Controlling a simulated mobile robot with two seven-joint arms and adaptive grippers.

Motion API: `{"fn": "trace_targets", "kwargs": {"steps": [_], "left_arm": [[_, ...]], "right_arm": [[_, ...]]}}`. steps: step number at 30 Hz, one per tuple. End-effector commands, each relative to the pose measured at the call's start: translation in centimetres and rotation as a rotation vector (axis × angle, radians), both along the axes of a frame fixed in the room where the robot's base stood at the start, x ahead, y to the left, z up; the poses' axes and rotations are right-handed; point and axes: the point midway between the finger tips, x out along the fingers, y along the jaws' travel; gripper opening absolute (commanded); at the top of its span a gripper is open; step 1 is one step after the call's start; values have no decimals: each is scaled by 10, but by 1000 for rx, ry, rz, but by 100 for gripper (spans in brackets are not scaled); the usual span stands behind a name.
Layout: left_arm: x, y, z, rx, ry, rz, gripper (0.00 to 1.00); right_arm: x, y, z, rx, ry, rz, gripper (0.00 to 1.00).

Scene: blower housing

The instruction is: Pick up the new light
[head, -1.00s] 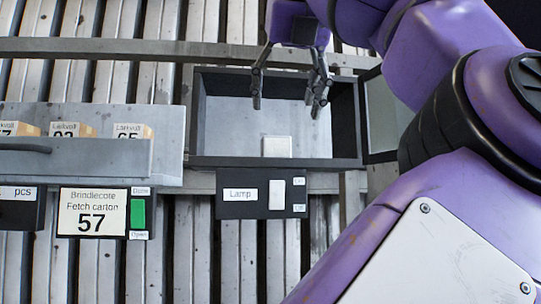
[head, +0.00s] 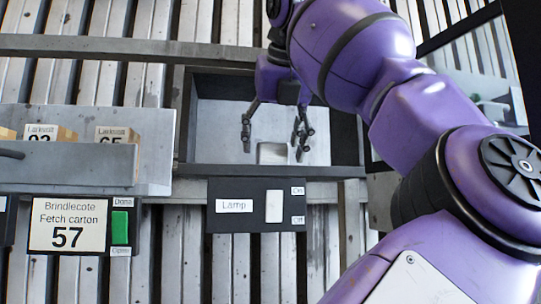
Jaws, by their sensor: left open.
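A small pale, flat-faced block (head: 272,153) lies near the front wall of the dark-framed open box (head: 230,170). It is the only loose item I see in the box; I cannot tell for sure that it is the new light. My left gripper (head: 274,145) is open and points down into the box. In the picture its two fingers appear to the left and right of the block, with no clear contact. I cannot tell the height gap. My right gripper is not in view.
Below the box is a dark "Lamp" panel (head: 233,220) with a white rocker switch (head: 274,206). My arm covers the right side.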

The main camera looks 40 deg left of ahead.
Motion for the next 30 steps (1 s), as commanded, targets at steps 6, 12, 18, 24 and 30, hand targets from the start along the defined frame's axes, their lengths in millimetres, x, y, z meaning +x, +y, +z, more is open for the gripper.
{"fn": "trace_targets", "kwargs": {"steps": [6, 12, 18, 24, 30], "left_arm": [[2, 3, -4, 2, 0, 0, 69], [2, 3, -4, 1, 1, 0, 52], [2, 2, -4, 1, 1, 0, 25], [2, 2, -3, 2, 0, 0, 14], [1, 3, -2, 1, 0, 4, 14]], "right_arm": [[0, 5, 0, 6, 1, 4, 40], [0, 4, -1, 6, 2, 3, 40], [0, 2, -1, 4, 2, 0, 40], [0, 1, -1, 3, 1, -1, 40], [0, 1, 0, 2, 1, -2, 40]]}}
